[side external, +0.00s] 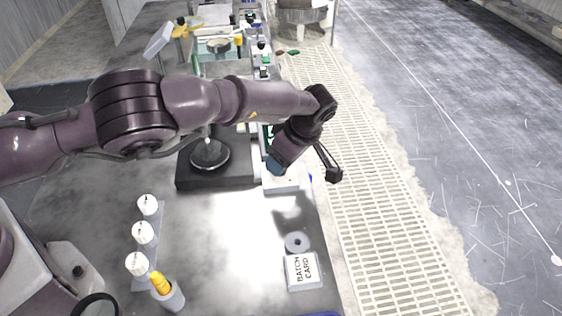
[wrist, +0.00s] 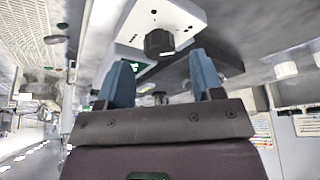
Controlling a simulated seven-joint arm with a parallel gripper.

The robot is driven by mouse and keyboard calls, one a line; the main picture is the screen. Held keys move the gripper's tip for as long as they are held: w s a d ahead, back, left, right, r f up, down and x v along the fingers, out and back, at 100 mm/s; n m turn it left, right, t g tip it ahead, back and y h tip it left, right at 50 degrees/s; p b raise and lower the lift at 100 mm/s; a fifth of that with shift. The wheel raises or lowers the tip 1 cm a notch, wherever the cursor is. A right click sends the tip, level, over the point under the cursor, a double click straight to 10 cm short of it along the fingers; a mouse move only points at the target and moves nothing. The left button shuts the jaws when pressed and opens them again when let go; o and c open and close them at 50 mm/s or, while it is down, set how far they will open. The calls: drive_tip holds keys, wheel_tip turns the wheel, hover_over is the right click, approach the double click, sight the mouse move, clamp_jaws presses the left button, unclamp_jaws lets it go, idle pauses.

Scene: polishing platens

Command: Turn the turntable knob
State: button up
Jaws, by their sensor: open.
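In the wrist view a black ribbed knob (wrist: 159,43) stands on the white face of a control box (wrist: 185,14). My gripper (wrist: 163,68) is open, with its two blue fingers apart. The knob appears ahead of the fingertips, between their lines, with nothing held; I cannot tell the exact gap. In the side view my gripper (side external: 275,168) points down over the white box (side external: 284,188), and hides the knob. The turntable's round dark platen (side external: 210,154) lies on a black base (side external: 187,180) to the left of the box.
White capped bottles (side external: 142,232) stand in a row at the front left, beside a cup (side external: 170,298) holding a yellow item. The bench middle is clear. Several items crowd the back.

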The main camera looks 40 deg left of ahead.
drive_tip(key=v, duration=0.9)
drive_tip(key=shift+d+r, duration=0.15)
drive_tip(key=shift+r, duration=0.2)
drive_tip(key=s+a+r+m+h, duration=0.3)
drive_tip(key=s+a+r+m, duration=0.45)
drive_tip(key=a+m, duration=0.4)
drive_tip(key=s+a+r+m+t, duration=0.2)
drive_tip(key=s+r, duration=0.2)
drive_tip(key=s, duration=0.3)
drive_tip(key=s+a+r+m+t+h, duration=0.1)
drive_tip(key=s+a+r+m, duration=0.1)
drive_tip(key=s, duration=0.6)
drive_tip(key=s+a+r+m+t, duration=0.2)
drive_tip(key=s+a+r, duration=0.2)
drive_tip(key=s+r, duration=0.2)
drive_tip(key=shift+s+r+t, duration=0.3)
drive_tip(key=shift+s+r, duration=0.1)
drive_tip(key=shift+s, duration=0.8)
